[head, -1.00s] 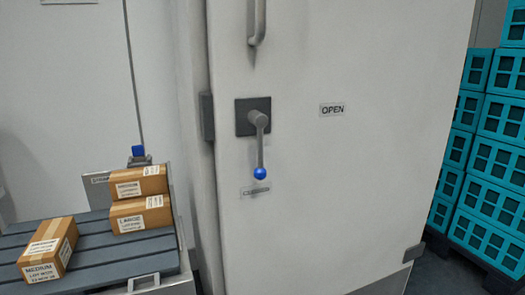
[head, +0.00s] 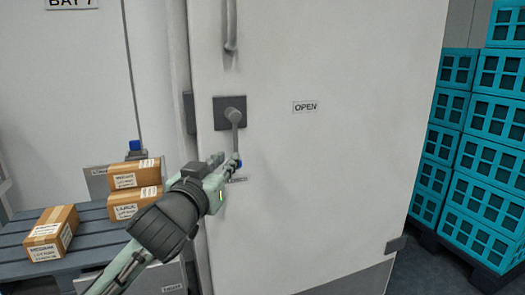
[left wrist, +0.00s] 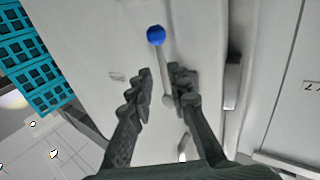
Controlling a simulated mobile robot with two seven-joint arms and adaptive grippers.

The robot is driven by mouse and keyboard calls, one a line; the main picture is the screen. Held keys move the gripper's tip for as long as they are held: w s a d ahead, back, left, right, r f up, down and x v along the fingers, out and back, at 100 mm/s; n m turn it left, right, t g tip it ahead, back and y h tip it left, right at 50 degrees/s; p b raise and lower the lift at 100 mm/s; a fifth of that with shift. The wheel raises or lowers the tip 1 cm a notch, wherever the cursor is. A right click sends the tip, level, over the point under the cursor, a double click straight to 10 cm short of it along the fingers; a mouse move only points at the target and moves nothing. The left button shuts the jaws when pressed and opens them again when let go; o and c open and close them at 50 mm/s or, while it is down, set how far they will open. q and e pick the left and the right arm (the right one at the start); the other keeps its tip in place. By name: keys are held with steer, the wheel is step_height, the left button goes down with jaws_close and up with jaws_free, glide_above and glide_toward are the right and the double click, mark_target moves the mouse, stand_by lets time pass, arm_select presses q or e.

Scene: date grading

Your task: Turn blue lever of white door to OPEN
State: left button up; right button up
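The white door (head: 320,190) fills the middle of the head view. Its lever (head: 235,132) hangs down from a dark square plate, with a blue ball at the end (head: 239,163), by the lower label. The OPEN label (head: 305,106) is to the right of the pivot. My left gripper (head: 228,163) is at the lever's lower end and partly hides the ball. In the left wrist view my left gripper (left wrist: 160,88) is open, its fingers apart on either side of the lever shaft, and the blue ball (left wrist: 156,35) shows beyond the fingertips. My right gripper is not in view.
A slatted grey pallet (head: 90,232) with several cardboard boxes (head: 52,234) stands at the left. Teal crates (head: 480,150) are stacked at the right. A fixed vertical handle (head: 231,25) is above the lever. The door front right of the lever is clear.

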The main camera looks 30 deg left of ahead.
mark_target(235, 150)
arm_select(q)
steer(key=shift+x, duration=1.1)
steer(key=p+x, duration=0.1)
steer(key=x, duration=0.4)
steer(key=shift+w+a, duration=0.15)
steer(key=shift+w, duration=0.1)
steer(key=shift+f, duration=0.1)
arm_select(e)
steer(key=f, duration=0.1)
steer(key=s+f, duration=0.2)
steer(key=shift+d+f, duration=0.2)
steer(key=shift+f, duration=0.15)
arm_select(q)
steer(key=shift+c, duration=0.6)
jaws_close()
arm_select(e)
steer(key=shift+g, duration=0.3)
